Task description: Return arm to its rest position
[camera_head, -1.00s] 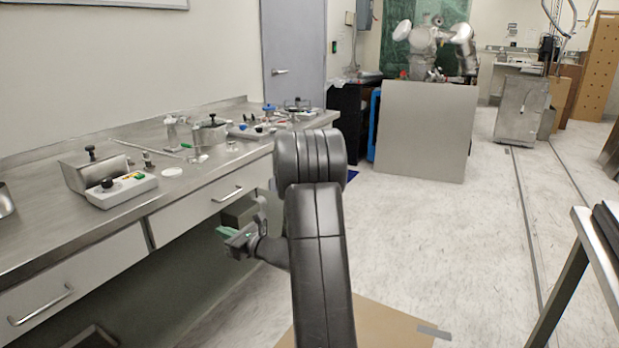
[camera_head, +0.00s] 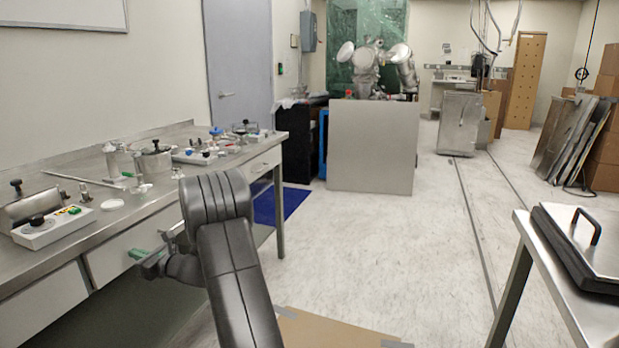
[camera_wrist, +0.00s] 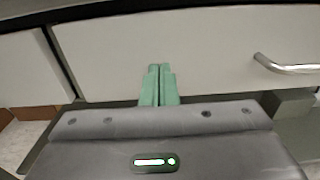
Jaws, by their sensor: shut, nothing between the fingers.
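My arm is folded in the lower middle of the head view. My gripper (camera_head: 137,254) is at its left, in front of the bench's white drawer fronts (camera_head: 110,262). In the wrist view my gripper's green fingers (camera_wrist: 158,72) are together and hold nothing. They point at a white drawer front (camera_wrist: 180,45), and a metal drawer handle (camera_wrist: 290,66) is to their right. The fingers appear apart from the drawer front.
A steel bench (camera_head: 75,222) with a control box (camera_head: 52,226), pots and small parts runs along the left. A grey panel (camera_head: 372,150) stands ahead. A steel table (camera_head: 600,310) with a lidded tray (camera_head: 585,240) is at the right.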

